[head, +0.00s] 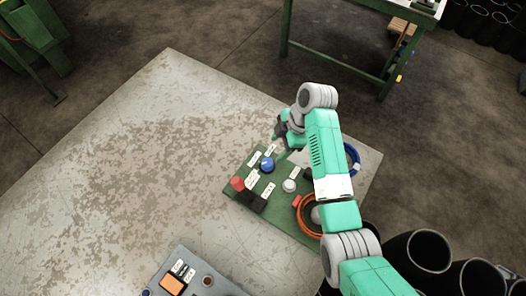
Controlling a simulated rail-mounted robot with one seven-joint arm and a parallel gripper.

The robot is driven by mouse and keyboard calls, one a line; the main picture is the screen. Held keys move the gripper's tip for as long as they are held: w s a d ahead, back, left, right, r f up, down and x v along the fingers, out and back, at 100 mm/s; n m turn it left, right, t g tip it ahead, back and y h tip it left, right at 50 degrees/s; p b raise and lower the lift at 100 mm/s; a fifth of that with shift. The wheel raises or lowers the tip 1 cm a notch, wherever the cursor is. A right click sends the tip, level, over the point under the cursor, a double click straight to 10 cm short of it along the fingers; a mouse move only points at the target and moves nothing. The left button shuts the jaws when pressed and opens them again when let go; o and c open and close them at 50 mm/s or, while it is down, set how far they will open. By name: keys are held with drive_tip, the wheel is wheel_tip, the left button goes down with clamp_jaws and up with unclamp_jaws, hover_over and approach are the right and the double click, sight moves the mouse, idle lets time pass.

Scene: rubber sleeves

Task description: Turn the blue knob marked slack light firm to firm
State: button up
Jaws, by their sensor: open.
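The blue knob (267,164) sits on a green panel (233,188) on the worn table, with small white labels (254,158) around it. The label writing and the knob's pointer are too small to read. My gripper (281,143) is open, just beyond the knob and slightly to its right in the head view. It appears apart from the knob, though its exact height is hard to judge. My arm reaches in from the lower right and hides part of the panel's right side.
On the panel are a red knob (237,183), a black block (250,202), a white knob (289,185) and an orange ring (306,222). A blue ring (352,158) lies at the right. A grey panel (215,280) stands in front. The table's left is clear.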

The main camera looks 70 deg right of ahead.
sight(268, 162)
drive_tip(key=x, duration=0.2)
drive_tip(key=b+x, duration=0.1)
drive_tip(key=x, duration=0.5)
drive_tip(key=shift+s+a+f, duration=0.15)
drive_tip(key=shift+s+a, duration=0.05)
drive_tip(key=shift+a, duration=0.2)
drive_tip(key=c, duration=1)
